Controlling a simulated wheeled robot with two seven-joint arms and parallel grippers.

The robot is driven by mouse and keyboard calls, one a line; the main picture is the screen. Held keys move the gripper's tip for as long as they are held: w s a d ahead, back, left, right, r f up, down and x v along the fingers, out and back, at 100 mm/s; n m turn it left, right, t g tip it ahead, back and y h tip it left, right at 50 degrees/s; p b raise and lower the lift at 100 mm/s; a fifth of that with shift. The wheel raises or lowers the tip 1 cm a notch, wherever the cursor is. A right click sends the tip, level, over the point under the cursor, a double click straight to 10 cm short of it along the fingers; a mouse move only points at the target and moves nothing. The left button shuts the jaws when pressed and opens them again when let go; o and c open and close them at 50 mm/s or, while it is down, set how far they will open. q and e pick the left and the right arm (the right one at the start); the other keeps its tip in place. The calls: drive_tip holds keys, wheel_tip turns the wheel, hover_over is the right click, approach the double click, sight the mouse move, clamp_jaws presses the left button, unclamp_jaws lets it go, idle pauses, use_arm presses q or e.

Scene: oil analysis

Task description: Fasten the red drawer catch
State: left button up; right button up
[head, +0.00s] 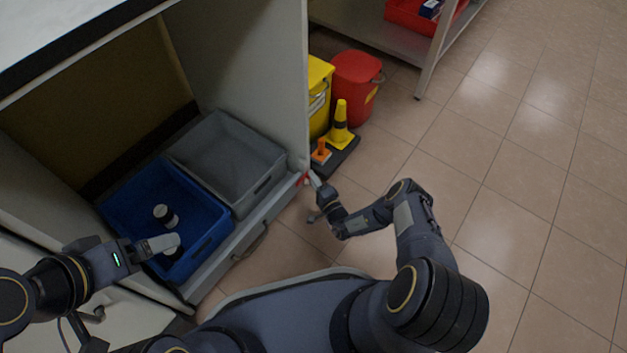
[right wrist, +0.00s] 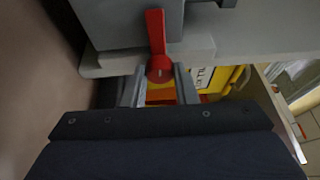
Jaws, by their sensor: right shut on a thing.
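The red drawer catch (head: 303,179) is at the right front corner of the pulled-out drawer (head: 222,262), by the cabinet's side panel. In the right wrist view the catch (right wrist: 156,32) shows as a red lever with a round end, its arm pointing up in the picture. My right gripper (head: 314,181) is at the catch; in the right wrist view its fingers (right wrist: 160,76) stand either side of the round end, shut on it. My left gripper (head: 176,240) is over the blue bin's front part; its finger gap cannot be made out.
The drawer holds a blue bin (head: 205,247) with a dark, white-topped bottle (head: 166,215), and a grey bin (head: 262,186). Right of the cabinet stand a yellow container (head: 318,95), a red bin (head: 352,85) and a yellow cone (head: 340,128). The floor to the right is clear.

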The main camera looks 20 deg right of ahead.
drive_tip(key=o, duration=1)
drive_tip(key=p+v, duration=0.2)
drive_tip(key=v, duration=0.6)
drive_tip(key=shift+f+p, duration=0.1)
drive_tip(key=shift+p, duration=0.25)
